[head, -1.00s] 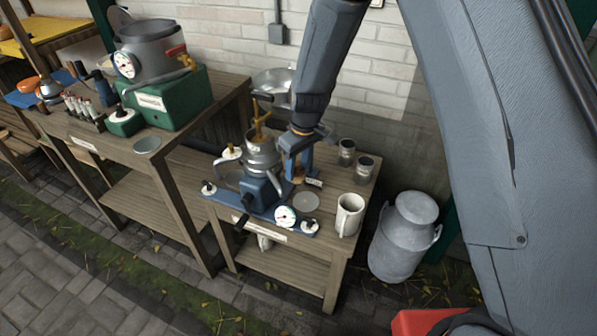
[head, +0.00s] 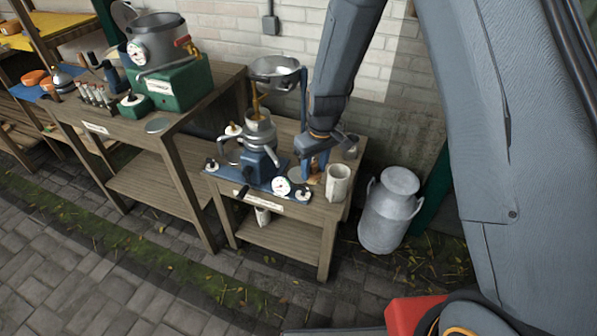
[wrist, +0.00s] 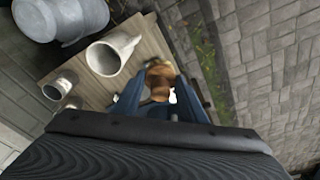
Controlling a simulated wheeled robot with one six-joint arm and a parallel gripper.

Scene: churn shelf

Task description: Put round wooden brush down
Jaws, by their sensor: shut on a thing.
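The round wooden brush (wrist: 160,80) is orange-brown and sits between the blue fingers of my gripper (wrist: 160,100) in the wrist view. My gripper is shut on it. In the head view my gripper (head: 314,168) points down over the right part of the small wooden table (head: 290,212), with a bit of the brush (head: 315,179) showing below the fingers. I cannot tell whether the brush touches the tabletop. A cream jug (head: 338,184) stands just right of it, and the blue-based separator (head: 258,160) stands to its left.
A metal tin (head: 351,147) stands behind the jug; two tins show in the wrist view (wrist: 62,82). A grey milk churn (head: 389,212) stands on the paving right of the table. A taller bench (head: 135,130) with a green-based pot is at left.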

